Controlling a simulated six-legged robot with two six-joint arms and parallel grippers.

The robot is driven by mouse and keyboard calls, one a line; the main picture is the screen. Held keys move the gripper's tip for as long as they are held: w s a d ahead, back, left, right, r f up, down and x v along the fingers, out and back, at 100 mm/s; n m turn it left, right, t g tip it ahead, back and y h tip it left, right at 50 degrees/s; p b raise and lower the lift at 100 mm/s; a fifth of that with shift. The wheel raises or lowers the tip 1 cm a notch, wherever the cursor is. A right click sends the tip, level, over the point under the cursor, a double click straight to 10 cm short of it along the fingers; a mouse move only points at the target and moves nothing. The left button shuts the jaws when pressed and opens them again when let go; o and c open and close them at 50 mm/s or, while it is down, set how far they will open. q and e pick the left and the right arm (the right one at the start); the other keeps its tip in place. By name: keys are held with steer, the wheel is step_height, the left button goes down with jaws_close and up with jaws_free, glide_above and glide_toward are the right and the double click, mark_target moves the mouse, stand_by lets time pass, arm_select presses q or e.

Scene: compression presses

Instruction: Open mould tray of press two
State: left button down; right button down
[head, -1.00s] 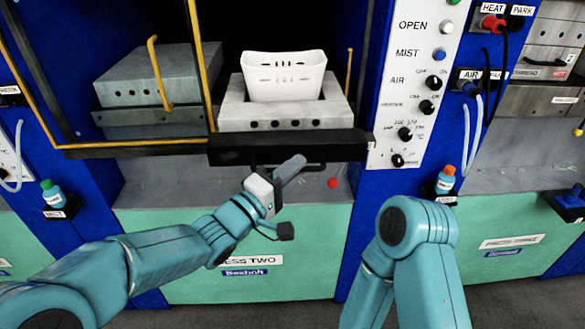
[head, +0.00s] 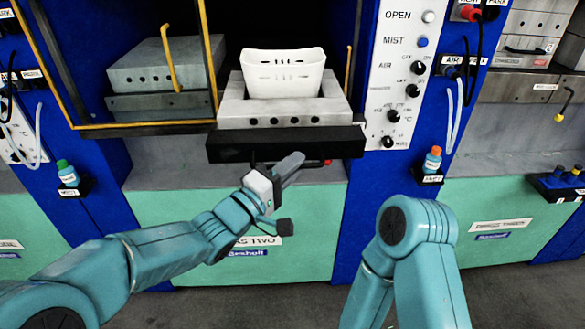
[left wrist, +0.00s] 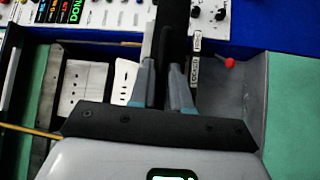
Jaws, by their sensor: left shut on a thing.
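The mould tray of press two has a wide black front bar (head: 285,144) with a handle below it. A grey mould block (head: 285,120) sits behind the bar and carries a white slotted basket-shaped piece (head: 284,75). My left gripper (head: 288,166) is at the handle under the bar. In the left wrist view its two fingers (left wrist: 161,88) are closed around the dark handle. The tray stands partly out of the press opening. The label (head: 256,241) below is partly covered by my gripper. My right gripper is out of view.
A control panel (head: 401,70) with switches and knobs is right of the opening. Bottles stand on side holders, one orange-capped (head: 432,160), one green-capped (head: 67,173). A yellow-edged guard frame (head: 150,125) is at left.

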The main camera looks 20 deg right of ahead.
arm_select(q)
steer(key=shift+s+f, duration=0.1)
steer(key=shift+f, duration=0.1)
steer(key=c, duration=1.5)
jaws_free()
steer(key=o, duration=0.3)
steer(key=shift+r, duration=0.1)
steer(key=shift+a, duration=0.2)
steer(key=b+v, duration=0.3)
steer(key=v, duration=1.3)
steer(key=shift+s+r, duration=0.15)
steer(key=shift+s, duration=0.05)
steer(key=shift+w, duration=0.1)
